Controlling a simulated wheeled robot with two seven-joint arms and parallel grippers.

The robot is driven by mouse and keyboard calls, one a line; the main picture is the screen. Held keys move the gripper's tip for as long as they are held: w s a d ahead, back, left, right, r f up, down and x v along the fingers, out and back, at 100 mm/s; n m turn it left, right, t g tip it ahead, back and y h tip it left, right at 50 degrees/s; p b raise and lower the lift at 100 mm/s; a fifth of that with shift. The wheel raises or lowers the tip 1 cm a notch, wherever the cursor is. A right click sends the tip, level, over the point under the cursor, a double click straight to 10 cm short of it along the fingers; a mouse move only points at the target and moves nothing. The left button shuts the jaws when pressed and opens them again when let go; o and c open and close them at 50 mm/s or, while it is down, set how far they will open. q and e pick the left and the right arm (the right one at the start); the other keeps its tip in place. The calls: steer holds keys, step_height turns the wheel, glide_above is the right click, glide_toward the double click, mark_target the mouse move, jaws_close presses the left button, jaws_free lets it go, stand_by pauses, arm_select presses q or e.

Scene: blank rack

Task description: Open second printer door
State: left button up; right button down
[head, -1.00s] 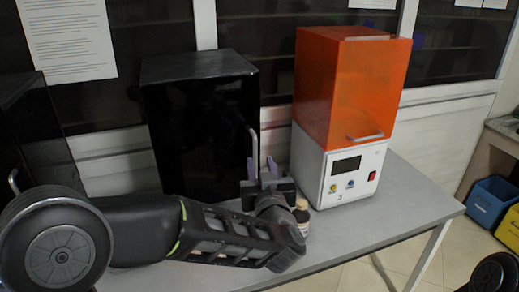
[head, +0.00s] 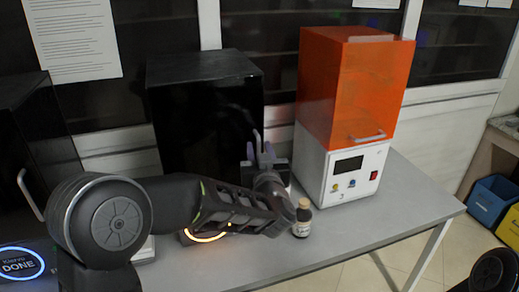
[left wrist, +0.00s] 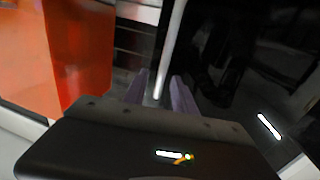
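The second printer (head: 200,125) is the black box in the middle of the table, and its glossy front door looks closed. Its upright metal handle (head: 257,137) is on the right edge of the door. My left gripper (head: 261,153) is at the lower end of this handle. In the left wrist view its two fingers (left wrist: 158,92) are apart, with the bright handle (left wrist: 168,55) running down between them. I cannot tell whether the fingers touch it. My right gripper is not in view.
An orange-topped printer (head: 350,90) stands close on the right. A small brown bottle (head: 302,218) stands beside my left wrist. Another black printer (head: 35,140) with a lit DONE display is at the far left. The table's right front (head: 400,215) is clear.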

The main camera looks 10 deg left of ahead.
arm_select(q)
jaws_close()
stand_by(1.3)
